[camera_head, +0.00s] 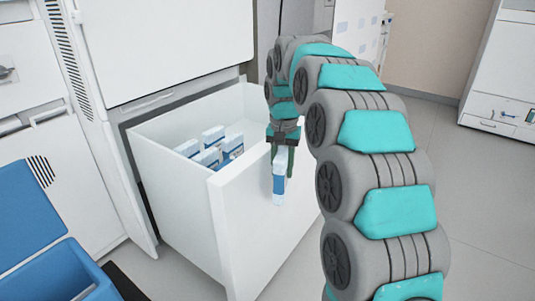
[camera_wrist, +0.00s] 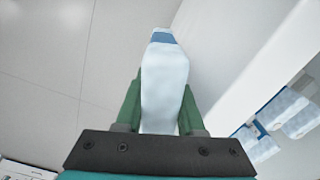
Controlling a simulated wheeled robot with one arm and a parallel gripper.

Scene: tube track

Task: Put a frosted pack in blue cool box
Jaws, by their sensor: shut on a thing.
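A white pack with a blue band (camera_head: 279,181) hangs upright from my gripper (camera_head: 281,158), just outside the front of the open white drawer. In the wrist view the pack (camera_wrist: 165,85) sits between the two green fingers of my gripper (camera_wrist: 161,98), which is shut on it. Several similar white and blue packs (camera_head: 212,138) stand inside the drawer; some also show in the wrist view (camera_wrist: 285,105). The blue cool box (camera_head: 70,272) is at the lower left of the head view, with its blue lid (camera_head: 35,212) raised; its inside is mostly cut off by the frame.
The open drawer (camera_head: 262,225) juts out from a white freezer (camera_head: 160,45) between my gripper and the cool box. A white cabinet (camera_head: 503,80) stands at the far right. Grey floor (camera_head: 480,195) is clear on the right.

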